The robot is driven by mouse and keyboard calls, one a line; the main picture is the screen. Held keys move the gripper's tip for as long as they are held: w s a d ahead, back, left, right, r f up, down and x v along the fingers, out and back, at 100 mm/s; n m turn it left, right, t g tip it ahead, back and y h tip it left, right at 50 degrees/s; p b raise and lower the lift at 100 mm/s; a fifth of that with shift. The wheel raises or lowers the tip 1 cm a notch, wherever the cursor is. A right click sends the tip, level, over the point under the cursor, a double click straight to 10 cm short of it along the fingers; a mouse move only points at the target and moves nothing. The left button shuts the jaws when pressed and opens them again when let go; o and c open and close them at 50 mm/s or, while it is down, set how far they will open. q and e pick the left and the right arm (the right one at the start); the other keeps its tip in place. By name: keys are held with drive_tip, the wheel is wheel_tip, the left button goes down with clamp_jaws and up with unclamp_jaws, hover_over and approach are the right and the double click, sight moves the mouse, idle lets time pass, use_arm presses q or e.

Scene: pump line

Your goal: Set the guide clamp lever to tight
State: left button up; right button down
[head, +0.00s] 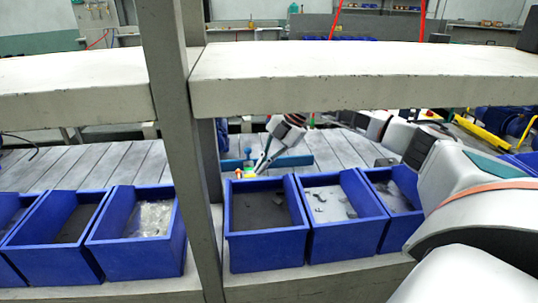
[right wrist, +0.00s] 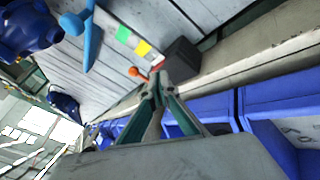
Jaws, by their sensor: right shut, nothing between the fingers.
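The guide clamp is a dark block (right wrist: 180,62) beside the conveyor in the right wrist view. Its lever ends in an orange ball knob (right wrist: 133,71). A green tag (right wrist: 124,34) and a yellow tag (right wrist: 143,48) lie near it. My right gripper (right wrist: 157,82) is shut and empty, its fingertips close beside the lever; I cannot tell whether they touch. In the head view my right gripper (head: 259,169) reaches down behind the blue bins, by the small coloured tags. The lever's setting is unclear. My left gripper is not in view.
Blue bins (head: 268,247) stand in a row in front of the slatted conveyor (head: 130,163). A grey post (head: 178,120) and a shelf (head: 360,80) are close in front. A blue guide bar (head: 292,161) crosses the conveyor behind my right gripper.

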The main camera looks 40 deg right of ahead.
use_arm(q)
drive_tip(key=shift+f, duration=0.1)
use_arm(e)
drive_tip(key=w, duration=0.1)
drive_tip(key=w+a+f, duration=0.1)
drive_tip(key=w+a, duration=0.1)
drive_tip(key=w, duration=0.1)
drive_tip(key=shift+f, duration=0.25)
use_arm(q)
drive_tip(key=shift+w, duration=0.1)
use_arm(e)
drive_tip(key=shift+s, duration=0.1)
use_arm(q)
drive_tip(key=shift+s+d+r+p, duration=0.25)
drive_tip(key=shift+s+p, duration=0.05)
use_arm(e)
drive_tip(key=shift+w+a+r+n, duration=0.1)
drive_tip(key=shift+w+a+n, duration=0.1)
drive_tip(key=shift+n, duration=0.2)
